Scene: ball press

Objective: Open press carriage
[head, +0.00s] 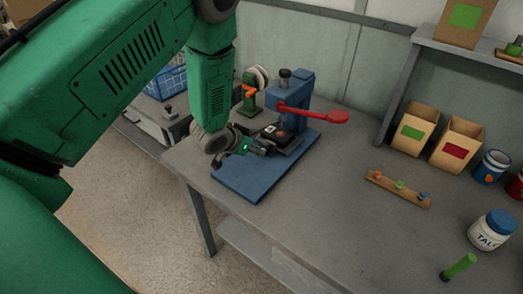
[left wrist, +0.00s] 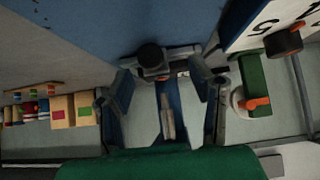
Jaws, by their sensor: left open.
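The ball press (head: 300,92) is blue with a red lever (head: 325,115) pointing right, and it stands on a blue base plate (head: 246,181) on the grey table. Its dark carriage (head: 284,138) sits low in front of the press column. My left gripper (head: 258,147) is at the carriage's left front side. In the left wrist view, my left gripper (left wrist: 167,88) has its fingers spread, with a black knob (left wrist: 152,57) showing between and beyond them. Whether the fingers touch the knob, I cannot tell. My right gripper is in neither view.
Two wooden bins (head: 414,130), a wooden strip with coloured pegs (head: 397,190), a white jar (head: 493,232) and a green cylinder (head: 458,266) are to the right. The table's front middle is clear.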

